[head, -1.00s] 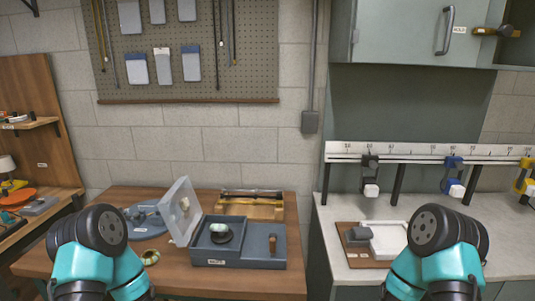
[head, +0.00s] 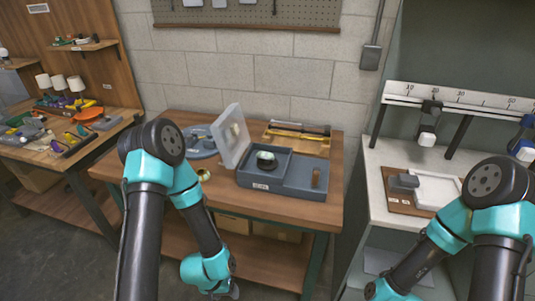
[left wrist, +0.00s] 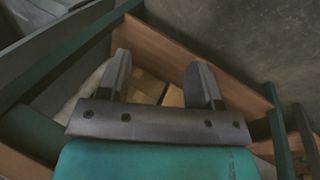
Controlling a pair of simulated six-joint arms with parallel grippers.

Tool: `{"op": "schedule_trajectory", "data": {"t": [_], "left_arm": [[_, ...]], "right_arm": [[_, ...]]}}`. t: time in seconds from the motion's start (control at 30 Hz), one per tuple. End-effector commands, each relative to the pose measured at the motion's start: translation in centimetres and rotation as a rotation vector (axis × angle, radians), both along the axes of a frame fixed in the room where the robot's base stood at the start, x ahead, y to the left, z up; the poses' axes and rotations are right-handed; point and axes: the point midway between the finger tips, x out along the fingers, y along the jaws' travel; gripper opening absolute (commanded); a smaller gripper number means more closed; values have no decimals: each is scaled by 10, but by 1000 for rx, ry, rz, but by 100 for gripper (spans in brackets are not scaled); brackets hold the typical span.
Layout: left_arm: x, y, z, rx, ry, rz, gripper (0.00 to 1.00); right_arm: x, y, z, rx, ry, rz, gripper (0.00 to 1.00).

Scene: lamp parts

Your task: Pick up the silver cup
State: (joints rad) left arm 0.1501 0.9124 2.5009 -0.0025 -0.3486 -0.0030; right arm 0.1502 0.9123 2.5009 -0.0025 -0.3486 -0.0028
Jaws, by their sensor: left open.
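No cup is plainly silver in these views. A pale, rounded cup-like piece (head: 266,156) sits on a dark round base in the left part of the blue-grey box (head: 310,193) on the wooden workbench; I cannot tell if it is the silver cup. A small brass-coloured ring-like piece (head: 203,174) lies left of the box. My left gripper (left wrist: 161,82) is open and empty in the left wrist view, pointing down toward the lower shelf. In the head view it hangs low in front of the bench, mostly hidden by its arm. My right gripper is out of view.
The box's clear lid (head: 232,136) stands raised at its left. A wooden tray with long rods (head: 297,134) lies behind. A round blue-grey plate (head: 200,143) is at the back left. Cartons (left wrist: 150,84) stand on the lower shelf. The bench's front strip is fairly clear.

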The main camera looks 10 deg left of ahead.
Motion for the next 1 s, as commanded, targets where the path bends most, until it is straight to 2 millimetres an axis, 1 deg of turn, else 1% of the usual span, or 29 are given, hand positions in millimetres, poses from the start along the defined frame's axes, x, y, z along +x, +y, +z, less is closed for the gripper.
{"op": "schedule_trajectory", "data": {"t": [0.43, 0.83, 0.87, 1.0], "left_arm": [[0, 0, 0, 0, 0, 0, 60], [0, 0, 0, 0, 0, 0, 98], [0, 0, 0, 0, 0, 0, 100], [0, 0, 0, 0, 0, 0, 100]], "right_arm": [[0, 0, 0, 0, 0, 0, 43], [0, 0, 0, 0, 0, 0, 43], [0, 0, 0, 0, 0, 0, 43], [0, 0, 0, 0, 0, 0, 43]]}}
